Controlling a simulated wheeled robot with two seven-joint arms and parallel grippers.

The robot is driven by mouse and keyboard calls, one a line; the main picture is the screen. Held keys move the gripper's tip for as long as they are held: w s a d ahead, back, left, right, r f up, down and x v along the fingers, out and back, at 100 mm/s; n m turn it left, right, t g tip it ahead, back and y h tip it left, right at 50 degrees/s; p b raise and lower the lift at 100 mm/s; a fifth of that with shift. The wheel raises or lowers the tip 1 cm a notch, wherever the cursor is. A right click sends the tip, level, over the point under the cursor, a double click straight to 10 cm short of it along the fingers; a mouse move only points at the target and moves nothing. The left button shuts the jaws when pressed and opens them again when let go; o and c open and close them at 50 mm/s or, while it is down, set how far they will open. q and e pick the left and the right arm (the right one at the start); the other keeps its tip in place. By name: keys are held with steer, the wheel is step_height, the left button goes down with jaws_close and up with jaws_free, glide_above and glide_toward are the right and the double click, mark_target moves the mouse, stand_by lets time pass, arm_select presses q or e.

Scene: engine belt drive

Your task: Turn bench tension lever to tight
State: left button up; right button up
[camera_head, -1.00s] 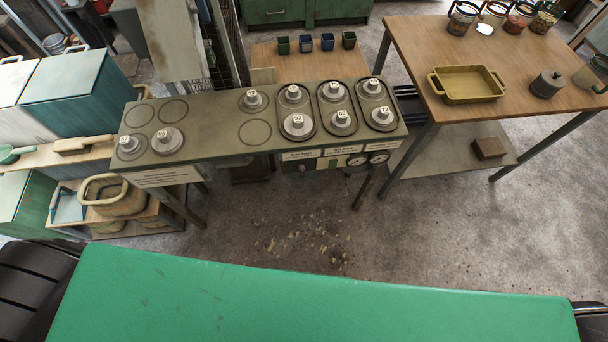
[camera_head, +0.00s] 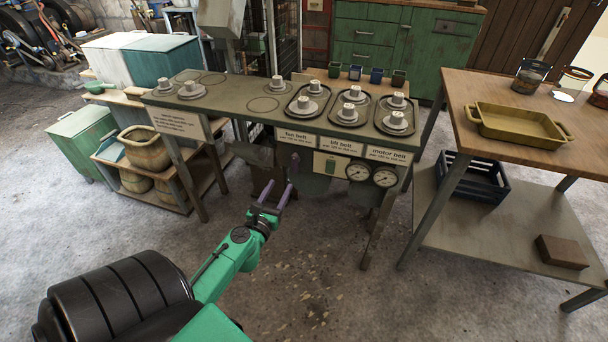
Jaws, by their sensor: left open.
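The bench (camera_head: 232,98) stands ahead of me, with belt pulleys on its top and a dark front panel. The front panel carries a small dark reddish part (camera_head: 295,158), a pale switch plate (camera_head: 330,166) and two round gauges, the left gauge (camera_head: 358,171) and the right gauge (camera_head: 385,177). Which of these is the tension lever is too small to tell, and so is its setting. My left gripper (camera_head: 279,187) is open and empty, its purple fingers pointing at the panel, just below and left of the reddish part in the picture. My right gripper is not in view.
Labels for fan, lift and motor belts line the bench's front edge. A wooden table (camera_head: 515,135) with an ochre tray (camera_head: 517,124) stands right. Shelving with baskets (camera_head: 145,150) stands left. The floor (camera_head: 310,270) before the bench is mostly clear.

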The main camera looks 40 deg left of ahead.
arm_select(q)
glide_toward(294, 161)
steer(key=x, duration=0.9)
steer(key=shift+s+b, duration=0.1)
steer(key=shift+b, duration=0.25)
steer(key=shift+w+a+r, duration=0.1)
steer(key=shift+w, duration=0.2)
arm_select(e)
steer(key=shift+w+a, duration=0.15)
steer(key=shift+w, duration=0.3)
arm_select(q)
steer(key=shift+c, duration=0.3)
jaws_close()
